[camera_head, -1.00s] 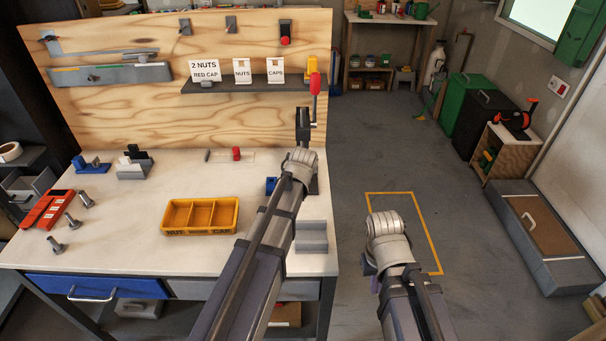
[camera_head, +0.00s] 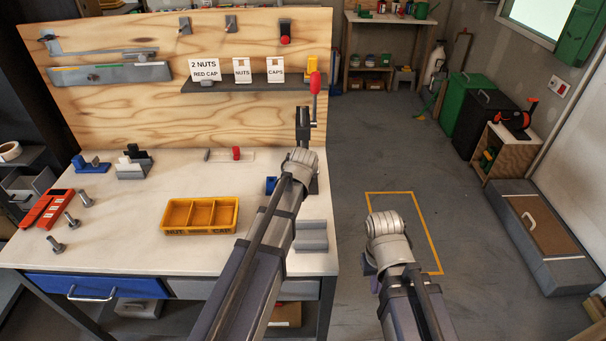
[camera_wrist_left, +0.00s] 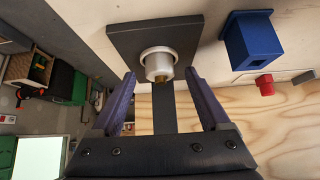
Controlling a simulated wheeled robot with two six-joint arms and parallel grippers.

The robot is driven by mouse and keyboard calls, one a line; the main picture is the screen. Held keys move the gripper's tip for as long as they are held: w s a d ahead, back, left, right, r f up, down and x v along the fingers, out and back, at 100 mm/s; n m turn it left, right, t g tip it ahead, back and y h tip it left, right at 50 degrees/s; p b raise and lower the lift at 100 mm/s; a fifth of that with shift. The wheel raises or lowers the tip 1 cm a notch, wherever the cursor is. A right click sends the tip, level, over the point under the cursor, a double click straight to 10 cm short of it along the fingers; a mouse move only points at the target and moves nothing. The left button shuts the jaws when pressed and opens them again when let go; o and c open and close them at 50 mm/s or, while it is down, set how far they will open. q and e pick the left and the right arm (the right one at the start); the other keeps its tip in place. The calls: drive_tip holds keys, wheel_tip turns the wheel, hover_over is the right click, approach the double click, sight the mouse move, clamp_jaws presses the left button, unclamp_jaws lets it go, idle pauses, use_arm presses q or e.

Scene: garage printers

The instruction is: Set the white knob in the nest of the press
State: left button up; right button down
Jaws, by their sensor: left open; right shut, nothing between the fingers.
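The press (camera_head: 304,130) stands at the right end of the bench, with a dark post and a red-tipped lever. The left wrist view shows its dark base plate (camera_wrist_left: 125,40). In the head view my left arm hides the knob and nest. My right gripper (camera_head: 371,266) is shut and empty, away from the bench over the floor; its fingertips are hard to make out.
A blue block-shaped holder (camera_wrist_left: 250,42) and a red cap (camera_wrist_left: 264,84) are near the press. A yellow divided tray (camera_head: 200,232) and a grey stepped block (camera_head: 311,236) are on the bench.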

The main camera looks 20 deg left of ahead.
use_arm(q)
drive_tip(key=p+v, duration=0.5)
drive_tip(key=v, duration=0.2)
drive_tip(key=shift+s+r, duration=0.2)
use_arm(e)
wheel_tip(320, 180, up, 6)
drive_tip(key=shift+f, duration=0.1)
use_arm(q)
drive_tip(key=shift+f, duration=0.1)
